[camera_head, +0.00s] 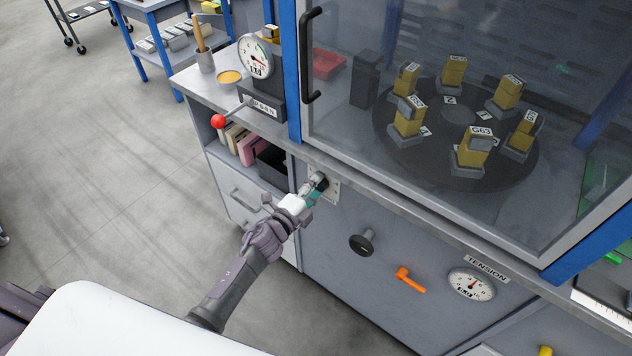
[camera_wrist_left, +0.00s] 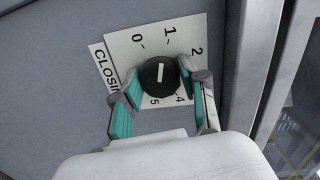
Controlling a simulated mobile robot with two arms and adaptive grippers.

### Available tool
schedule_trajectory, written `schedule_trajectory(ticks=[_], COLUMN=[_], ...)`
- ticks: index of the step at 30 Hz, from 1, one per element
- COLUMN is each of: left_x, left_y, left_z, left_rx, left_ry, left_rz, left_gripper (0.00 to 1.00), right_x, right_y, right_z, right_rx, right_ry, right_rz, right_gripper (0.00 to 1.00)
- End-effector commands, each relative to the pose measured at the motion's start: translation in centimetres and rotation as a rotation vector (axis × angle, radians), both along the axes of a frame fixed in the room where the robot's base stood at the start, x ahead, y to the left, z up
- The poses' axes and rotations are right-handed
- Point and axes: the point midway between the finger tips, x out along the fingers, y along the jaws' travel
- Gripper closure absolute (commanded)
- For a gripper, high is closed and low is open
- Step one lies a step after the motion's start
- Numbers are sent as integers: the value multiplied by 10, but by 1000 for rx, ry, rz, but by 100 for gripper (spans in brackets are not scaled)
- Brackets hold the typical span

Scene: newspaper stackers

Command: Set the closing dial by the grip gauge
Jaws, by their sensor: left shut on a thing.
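The closing dial is a black round knob with a white pointer line on a white numbered plate. In the left wrist view the knob (camera_wrist_left: 160,75) sits between the fingers of my left gripper (camera_wrist_left: 158,82). The digits 0, 1, 2, 4 and 5 show on the plate (camera_wrist_left: 124,48); the pointer line runs roughly toward the 1. In the head view my left gripper (camera_head: 316,189) reaches the dial plate (camera_head: 333,187) on the grey cabinet front and partly hides it. A round gauge (camera_head: 256,56) stands at the upper left; its name is not clearly readable. My right gripper is out of view.
A red-knobbed lever (camera_head: 218,121) sticks out beside the gauge. Right of the dial are a black knob (camera_head: 361,244), an orange handle (camera_head: 409,280) and a TENSION gauge (camera_head: 472,285). A glazed cabinet with a carousel (camera_head: 383,125) of yellow blocks stands above.

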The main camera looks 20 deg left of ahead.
Motion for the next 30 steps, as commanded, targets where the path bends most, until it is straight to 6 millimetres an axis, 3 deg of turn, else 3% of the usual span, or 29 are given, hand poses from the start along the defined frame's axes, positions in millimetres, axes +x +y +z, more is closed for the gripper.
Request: schedule_trajectory(ticks=[15, 30], left_x=[0, -1], left_y=[1, 1], left_z=[0, -3], left_rx=[-433, -644], left_ry=[160, 236], left_rz=[1, 1], left_gripper=[92, 92], right_x=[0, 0], right_y=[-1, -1], right_z=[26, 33], right_rx=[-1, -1], right_ry=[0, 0], right_rz=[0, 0], right_gripper=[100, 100])
